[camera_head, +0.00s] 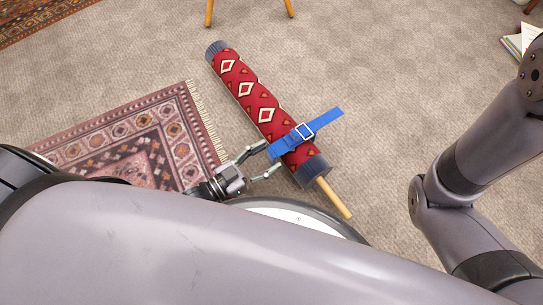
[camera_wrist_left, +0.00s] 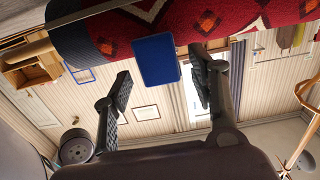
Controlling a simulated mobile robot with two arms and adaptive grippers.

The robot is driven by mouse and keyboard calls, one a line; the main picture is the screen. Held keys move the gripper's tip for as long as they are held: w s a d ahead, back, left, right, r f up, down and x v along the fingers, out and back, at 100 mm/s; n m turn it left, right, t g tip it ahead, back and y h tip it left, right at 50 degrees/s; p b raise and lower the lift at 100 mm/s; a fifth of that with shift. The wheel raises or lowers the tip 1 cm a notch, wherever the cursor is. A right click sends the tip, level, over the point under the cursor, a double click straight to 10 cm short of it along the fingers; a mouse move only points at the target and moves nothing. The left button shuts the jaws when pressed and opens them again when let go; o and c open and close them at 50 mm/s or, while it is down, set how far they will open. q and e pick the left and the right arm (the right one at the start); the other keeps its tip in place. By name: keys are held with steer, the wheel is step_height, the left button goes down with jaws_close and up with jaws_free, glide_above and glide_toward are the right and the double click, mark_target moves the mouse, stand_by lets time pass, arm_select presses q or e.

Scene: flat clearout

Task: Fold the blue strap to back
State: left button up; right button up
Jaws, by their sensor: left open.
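A rolled red rug (camera_head: 252,97) with white diamond patterns lies diagonally on the carpet, with a wooden pole (camera_head: 334,199) sticking out of its lower end. One strap end extends past the roll to the upper right; the other side reaches the left edge. My left gripper (camera_head: 273,156) is open beside the roll's left side. In the left wrist view, a blue strap piece (camera_wrist_left: 156,57) shows between the open fingers, which are not closed on it. My right gripper is out of view.
A patterned fringed rug (camera_head: 130,140) lies flat left of the roll. Wooden legs (camera_head: 209,12) stand at the top, and papers (camera_head: 522,38) lie at the upper right. My right arm is at the right. Carpet (camera_head: 390,90) right of the roll is clear.

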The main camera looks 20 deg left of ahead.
mark_target(291, 145)
arm_select(q)
steer(key=shift+b+x, duration=0.3)
steer(key=shift+x, duration=0.8)
steer(key=shift+c, duration=0.5)
jaws_close()
